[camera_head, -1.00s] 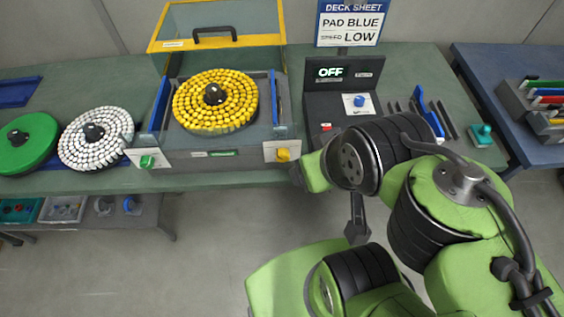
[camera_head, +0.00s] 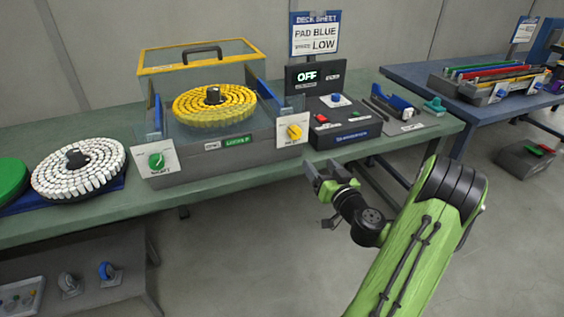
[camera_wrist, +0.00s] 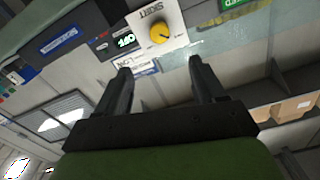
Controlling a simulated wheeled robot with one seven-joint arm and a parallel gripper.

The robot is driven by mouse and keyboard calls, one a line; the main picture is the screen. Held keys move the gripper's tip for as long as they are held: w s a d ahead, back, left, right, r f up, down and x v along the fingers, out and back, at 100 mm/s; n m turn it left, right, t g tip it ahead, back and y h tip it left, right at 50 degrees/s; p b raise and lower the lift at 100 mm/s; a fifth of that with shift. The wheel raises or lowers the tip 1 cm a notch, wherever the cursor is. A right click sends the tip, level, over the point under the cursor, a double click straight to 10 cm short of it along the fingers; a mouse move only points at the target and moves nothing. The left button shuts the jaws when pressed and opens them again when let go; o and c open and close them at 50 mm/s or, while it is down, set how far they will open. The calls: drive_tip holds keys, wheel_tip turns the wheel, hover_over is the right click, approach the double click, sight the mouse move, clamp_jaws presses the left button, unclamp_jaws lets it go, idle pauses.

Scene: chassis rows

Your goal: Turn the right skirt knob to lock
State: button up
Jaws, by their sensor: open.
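The right skirt knob (camera_head: 294,132) is yellow and sits on a white plate (camera_head: 284,142) on the machine's front right corner. It also shows at the top of the wrist view (camera_wrist: 160,33), on a plate whose lettering appears upside down. My gripper (camera_head: 327,178) is below and right of the knob in the head view, in front of the table edge. In the wrist view my gripper (camera_wrist: 160,62) has its two fingers apart, with nothing between them. The knob appears beyond the fingertips, apart from them. The knob's exact setting is too small to read.
A green knob (camera_head: 156,161) is on the machine's front left corner. A yellow-studded disc (camera_head: 214,103) lies in the machine between blue bars. A black control box (camera_head: 335,125) stands close right of the yellow knob. The floor before the table is clear.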

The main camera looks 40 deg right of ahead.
sight(296, 135)
drive_tip(key=p+x, duration=0.5)
drive_tip(key=x, duration=1.1)
drive_tip(key=shift+d+r, duration=0.1)
drive_tip(key=shift+c, duration=0.3)
drive_tip(key=c, duration=1)
